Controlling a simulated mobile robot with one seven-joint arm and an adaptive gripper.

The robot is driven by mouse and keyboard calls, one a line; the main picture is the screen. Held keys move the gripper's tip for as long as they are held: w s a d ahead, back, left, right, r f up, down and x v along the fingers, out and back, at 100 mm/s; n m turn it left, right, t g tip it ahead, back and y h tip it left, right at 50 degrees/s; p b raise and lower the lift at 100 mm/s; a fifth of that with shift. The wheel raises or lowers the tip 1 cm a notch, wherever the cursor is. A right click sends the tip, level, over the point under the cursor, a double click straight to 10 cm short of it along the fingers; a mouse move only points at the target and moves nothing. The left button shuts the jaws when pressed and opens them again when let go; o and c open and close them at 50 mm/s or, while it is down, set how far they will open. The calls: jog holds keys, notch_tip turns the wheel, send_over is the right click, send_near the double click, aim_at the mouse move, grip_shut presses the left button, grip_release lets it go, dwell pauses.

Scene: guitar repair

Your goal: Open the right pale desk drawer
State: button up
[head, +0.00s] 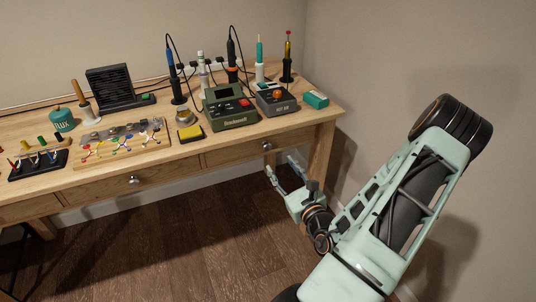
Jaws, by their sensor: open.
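The right pale desk drawer (233,155) is a wooden front at the right end of the desk (330,113), with a round metal knob (266,146). The drawer looks closed, with its front in line with the front beside it. My gripper (281,170) is open and empty. Its two fingers are spread and show just below and to the right of the knob in the head view, apart from it. How far the fingers are in depth from the drawer front is hard to tell.
A middle drawer (105,186) with its own knob (134,180) is closed. A green soldering station (232,112), a grey hot-air unit (276,101) and a teal box (316,99) stand on the desktop. A wall is close on the right. The wooden floor (170,245) in front is clear.

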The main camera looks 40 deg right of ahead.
aim_at(268, 148)
jog(key=b+x, duration=0.2)
jog(key=x, duration=0.8)
jog(key=shift+a, duration=0.15)
grip_shut()
